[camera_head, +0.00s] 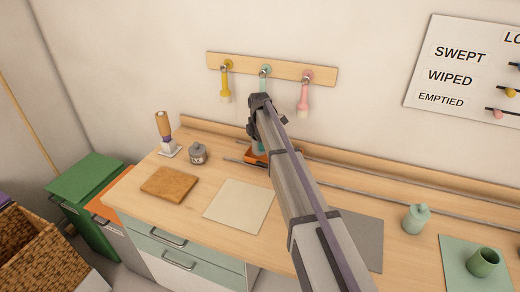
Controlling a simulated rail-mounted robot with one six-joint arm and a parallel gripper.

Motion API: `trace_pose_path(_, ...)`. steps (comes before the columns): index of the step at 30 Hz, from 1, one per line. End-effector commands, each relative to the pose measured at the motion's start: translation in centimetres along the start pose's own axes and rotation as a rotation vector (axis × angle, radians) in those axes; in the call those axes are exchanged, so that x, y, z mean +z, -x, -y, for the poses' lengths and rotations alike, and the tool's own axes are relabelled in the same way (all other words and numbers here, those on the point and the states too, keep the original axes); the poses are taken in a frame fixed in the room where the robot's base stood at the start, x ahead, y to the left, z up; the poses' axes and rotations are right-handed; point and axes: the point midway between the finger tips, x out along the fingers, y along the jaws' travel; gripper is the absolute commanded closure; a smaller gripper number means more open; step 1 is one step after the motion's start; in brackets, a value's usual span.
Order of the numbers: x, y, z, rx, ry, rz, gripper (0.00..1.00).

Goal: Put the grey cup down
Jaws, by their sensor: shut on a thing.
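I do not see a grey cup in this view. My arm rises from the rail at the back of the counter and then runs toward the bottom edge of the picture. My gripper is not in view, so what it holds cannot be seen here. A grey mat (366,236) lies on the counter, partly hidden behind my arm. Its visible part is bare.
A lidded grey pot (198,153) and a brush (165,132) stand at left near a brown board (169,184). A cream mat (238,206) is bare. At right are a green jar (416,219) and a green cup (483,262) on a green mat (455,247).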

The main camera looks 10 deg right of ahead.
Motion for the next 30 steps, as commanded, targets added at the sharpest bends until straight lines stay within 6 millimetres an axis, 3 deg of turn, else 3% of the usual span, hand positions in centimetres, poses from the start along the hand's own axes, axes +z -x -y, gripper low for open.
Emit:
trace_pose_path(4, 0.3, -3.8, 0.1, 0.0, 0.0, 0.0, 0.64)
trace_pose_path(16, 0.3, -4.0, 0.1, 0.0, -0.001, 0.0, 0.68)
trace_pose_path(17, 0.3, -4.0, 0.1, 0.0, -0.001, 0.0, 0.36)
trace_pose_path(24, 0.3, -3.9, 0.1, 0.0, -0.001, 0.0, 0.13)
trace_pose_path(30, 0.3, -3.9, 0.1, 0.0, -0.001, 0.0, 0.11)
